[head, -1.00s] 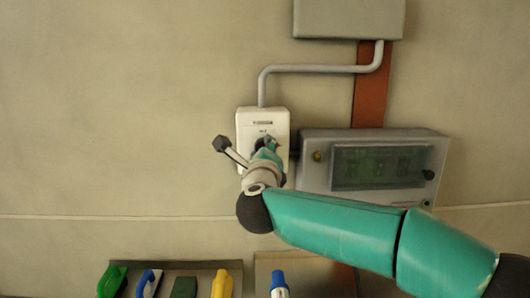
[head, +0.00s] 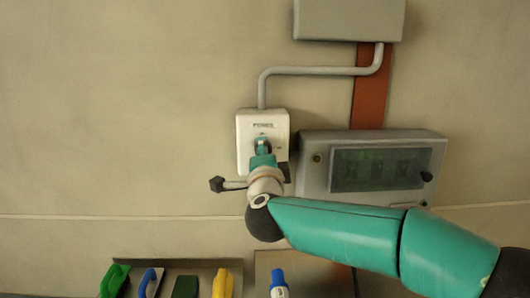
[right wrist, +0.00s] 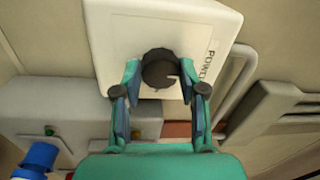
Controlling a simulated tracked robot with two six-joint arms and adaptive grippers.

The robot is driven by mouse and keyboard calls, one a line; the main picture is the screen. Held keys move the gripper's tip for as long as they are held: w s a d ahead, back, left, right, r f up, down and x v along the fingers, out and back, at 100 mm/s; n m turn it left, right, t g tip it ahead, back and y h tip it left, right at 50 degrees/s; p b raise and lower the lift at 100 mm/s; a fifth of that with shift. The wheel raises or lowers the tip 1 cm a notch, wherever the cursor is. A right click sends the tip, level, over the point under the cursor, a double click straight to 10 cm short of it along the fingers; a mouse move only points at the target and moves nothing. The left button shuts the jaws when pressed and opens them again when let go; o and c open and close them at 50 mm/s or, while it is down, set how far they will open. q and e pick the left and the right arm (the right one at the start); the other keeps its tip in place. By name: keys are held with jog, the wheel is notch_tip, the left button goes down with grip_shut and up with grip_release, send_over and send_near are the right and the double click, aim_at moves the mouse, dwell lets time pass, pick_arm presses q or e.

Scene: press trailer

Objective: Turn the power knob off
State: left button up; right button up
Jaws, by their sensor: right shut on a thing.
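The power box (head: 246,128) is a white box on the wall, labelled POWER. It also shows in the right wrist view (right wrist: 115,40). Its round dark knob (right wrist: 159,69) sits between the fingertips of my right gripper (right wrist: 160,78), one finger on each side. A pale notch shows at the knob's right in the wrist view. In the head view my right gripper (head: 262,148) reaches up to the box front and hides most of the knob. My right gripper is shut on the knob. My left gripper is not in view.
A grey panel with a dark window (head: 375,168) is on the wall just right of the power box. A grey conduit (head: 315,70) runs up to a grey box (head: 348,18). Below are several coloured handles (head: 222,284) and a blue-capped bottle (head: 279,282).

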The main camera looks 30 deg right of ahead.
jog(key=shift+w+a+f+n, duration=0.1)
jog(key=shift+a+f+n, duration=0.05)
jog(key=shift+f+n, duration=0.2)
jog(key=o, duration=1.1)
jog(key=shift+o, duration=0.2)
jog(key=shift+r, duration=0.1)
jog(key=shift+r, duration=0.1)
jog(key=v, duration=1.2)
